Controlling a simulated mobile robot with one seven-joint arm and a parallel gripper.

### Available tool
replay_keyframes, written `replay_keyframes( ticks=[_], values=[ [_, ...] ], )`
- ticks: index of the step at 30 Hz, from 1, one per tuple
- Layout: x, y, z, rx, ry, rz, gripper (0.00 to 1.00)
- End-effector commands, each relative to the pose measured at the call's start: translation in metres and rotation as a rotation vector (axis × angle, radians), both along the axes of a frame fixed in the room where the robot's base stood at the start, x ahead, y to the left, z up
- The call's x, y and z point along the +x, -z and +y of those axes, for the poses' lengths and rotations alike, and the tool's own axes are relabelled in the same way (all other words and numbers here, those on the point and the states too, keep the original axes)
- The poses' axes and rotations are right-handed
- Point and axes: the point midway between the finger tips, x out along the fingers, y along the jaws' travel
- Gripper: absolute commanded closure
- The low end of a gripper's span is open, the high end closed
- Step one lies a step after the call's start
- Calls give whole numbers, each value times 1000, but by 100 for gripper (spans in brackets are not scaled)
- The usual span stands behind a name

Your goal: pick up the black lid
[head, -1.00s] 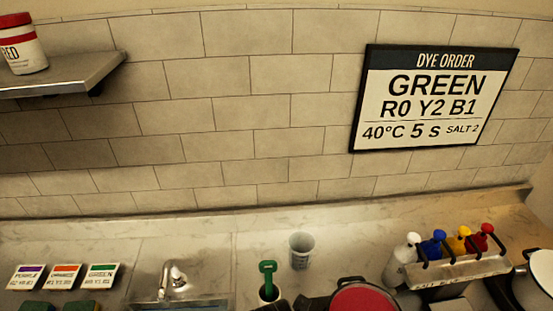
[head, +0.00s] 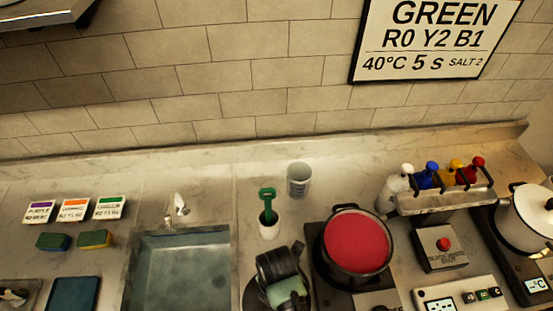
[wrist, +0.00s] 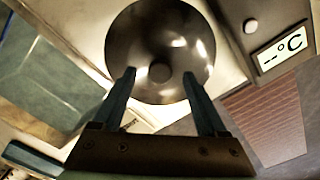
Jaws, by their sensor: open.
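The black lid (wrist: 140,35) is a round, glossy dark disc with a small round knob (wrist: 160,72) at its middle in the wrist view. My gripper (wrist: 159,74) is open, its two fingers apart with the knob showing between their tips. I cannot tell how far above the lid the tips are. In the head view, the dark edge of the lid (head: 252,296) shows on the counter between the sink and the red pot. My arm's end hides most of it there.
The sink (head: 180,270) lies to the left. A black pot of red liquid (head: 357,241) stands close on the right. A white cup with a green-handled tool (head: 268,215) and a grey beaker (head: 299,180) stand behind. Dye bottles (head: 432,174) are at the back right.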

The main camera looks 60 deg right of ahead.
Motion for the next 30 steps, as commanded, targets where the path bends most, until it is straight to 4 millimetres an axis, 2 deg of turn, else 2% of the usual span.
replay_keyframes(
  ticks=[6, 13, 25, 26, 30],
  values=[
    [0, 17, 0, 0, 0, 1, 25],
    [0, 18, 0, -1, 0, 0, 25],
    [0, 18, 0, -1, 0, 0, 97],
    [0, 18, 0, -1, 0, 0, 100],
    [0, 18, 0, -1, 0, 0, 100]
  ],
)
